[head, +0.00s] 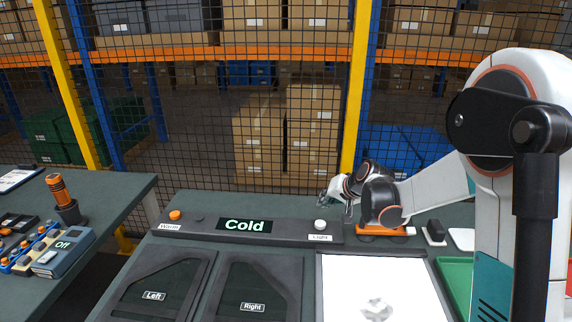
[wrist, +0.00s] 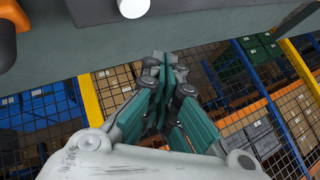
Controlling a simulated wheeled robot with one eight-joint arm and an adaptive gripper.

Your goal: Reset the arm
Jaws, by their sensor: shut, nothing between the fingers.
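My gripper (head: 323,200) is at the end of my folded arm in the head view, over the back of the bench, just above and behind the control panel's right end. It is small there and partly hidden by my wrist. In the wrist view its teal fingers (wrist: 160,70) are together and hold nothing. The control panel (head: 270,231) has a lit "Cold" display (head: 244,225), an orange button (head: 175,215) by "Warm" and a white button (head: 320,226) by "Light". A white button (wrist: 133,8) also shows at the wrist view's top edge.
Dark trays marked Left (head: 155,296) and Right (head: 252,306) and a bright white panel (head: 382,275) lie in front. A green tray (head: 455,275) is at right. A side bench (head: 115,190) holds a device reading "Off" (head: 66,250). A mesh fence (head: 210,140) stands behind.

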